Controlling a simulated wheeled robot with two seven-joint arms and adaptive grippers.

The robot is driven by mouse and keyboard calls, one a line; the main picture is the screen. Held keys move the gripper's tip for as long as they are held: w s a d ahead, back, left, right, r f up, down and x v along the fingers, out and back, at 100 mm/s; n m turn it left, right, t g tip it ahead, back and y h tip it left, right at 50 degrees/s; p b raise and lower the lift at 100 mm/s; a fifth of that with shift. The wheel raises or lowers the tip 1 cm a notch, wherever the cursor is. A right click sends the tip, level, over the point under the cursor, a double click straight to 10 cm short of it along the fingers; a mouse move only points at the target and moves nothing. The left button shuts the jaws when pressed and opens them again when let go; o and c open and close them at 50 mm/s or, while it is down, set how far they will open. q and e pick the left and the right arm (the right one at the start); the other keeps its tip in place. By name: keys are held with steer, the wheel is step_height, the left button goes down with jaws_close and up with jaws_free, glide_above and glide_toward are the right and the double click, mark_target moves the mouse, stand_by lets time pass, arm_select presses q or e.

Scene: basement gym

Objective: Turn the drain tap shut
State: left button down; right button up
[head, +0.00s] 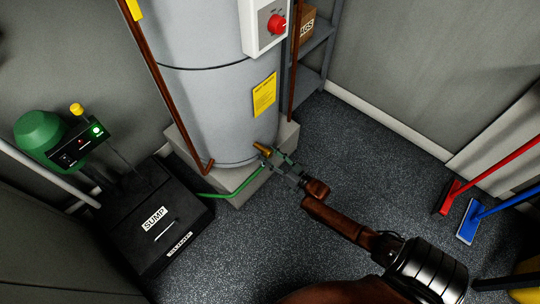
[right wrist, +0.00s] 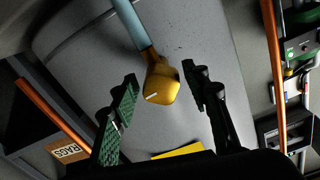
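The brass drain tap (head: 262,148) is low on the front of the grey water tank (head: 205,105). My right gripper (head: 272,158) is at the tap, its fingers partly covering the view of it from the head. In the right wrist view the brass tap (right wrist: 161,82) sits ahead of and between the two green-padded fingers (right wrist: 163,100), with gaps on both sides. The gripper is open and not closed on it. A pale blue-grey part (right wrist: 130,25) joins the brass; I cannot tell what it is. My left gripper is not in view.
A green hose (head: 235,189) runs from near the tap toward the black sump box (head: 145,205). Copper pipes (head: 160,85) flank the tank, which stands on a concrete block (head: 287,133).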

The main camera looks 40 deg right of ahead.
steer(key=c, duration=0.9)
